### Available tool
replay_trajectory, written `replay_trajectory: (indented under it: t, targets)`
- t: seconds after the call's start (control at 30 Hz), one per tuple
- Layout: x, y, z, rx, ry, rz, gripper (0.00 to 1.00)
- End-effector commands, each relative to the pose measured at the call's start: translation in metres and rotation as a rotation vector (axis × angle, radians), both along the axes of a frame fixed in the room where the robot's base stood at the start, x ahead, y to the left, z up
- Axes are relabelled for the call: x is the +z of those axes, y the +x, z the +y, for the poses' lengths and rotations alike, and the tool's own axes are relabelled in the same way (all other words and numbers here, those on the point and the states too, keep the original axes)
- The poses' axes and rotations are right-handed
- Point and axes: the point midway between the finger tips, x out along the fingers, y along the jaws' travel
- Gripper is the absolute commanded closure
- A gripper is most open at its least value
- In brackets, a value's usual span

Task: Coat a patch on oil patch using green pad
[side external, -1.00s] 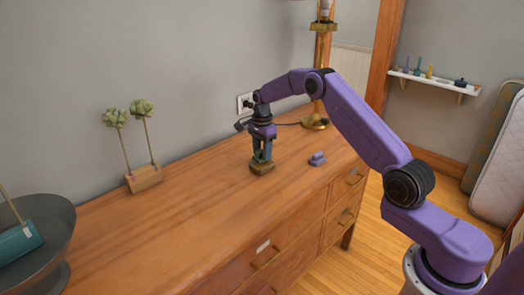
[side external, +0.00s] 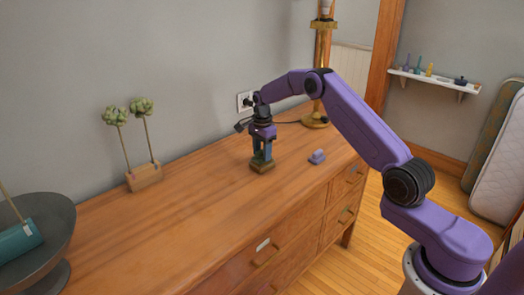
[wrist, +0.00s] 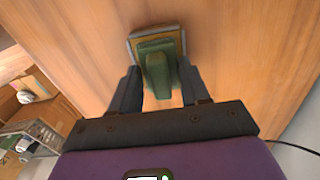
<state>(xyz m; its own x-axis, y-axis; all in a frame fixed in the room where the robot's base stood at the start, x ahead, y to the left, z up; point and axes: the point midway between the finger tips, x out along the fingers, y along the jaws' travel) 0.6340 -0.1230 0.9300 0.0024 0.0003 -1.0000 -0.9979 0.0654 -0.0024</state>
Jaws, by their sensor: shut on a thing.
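The green pad (wrist: 160,62) has a green handle on a tan and grey base. In the side view the pad (side external: 262,168) is at the dresser top, beneath my gripper (side external: 262,154). My gripper (wrist: 158,82) is shut on the pad's handle, with one dark finger on each side in the wrist view. The fingers point down. I cannot tell if the pad's underside touches the wood. I cannot make out an oil patch in either view; the pad hides the wood under it.
A brass lamp (side external: 318,75) stands behind, with a cord near the wall. A wooden stand with two green-topped stems (side external: 145,177) and a grey bowl (side external: 55,225) are left. The middle is clear.

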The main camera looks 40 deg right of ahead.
Motion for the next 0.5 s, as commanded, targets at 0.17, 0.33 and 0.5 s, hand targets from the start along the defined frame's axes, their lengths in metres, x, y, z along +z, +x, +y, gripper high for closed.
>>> replay_trajectory:
  t: [0.17, 0.33, 0.5]
  targets:
    - [-0.002, -0.0001, 0.0, 0.0, 0.0, 0.0, 0.93]
    - [-0.0038, -0.0001, 0.0001, 0.0, 0.0, 0.001, 0.93]
    - [-0.0056, -0.0002, 0.0001, 0.0, 0.0, 0.001, 0.93]
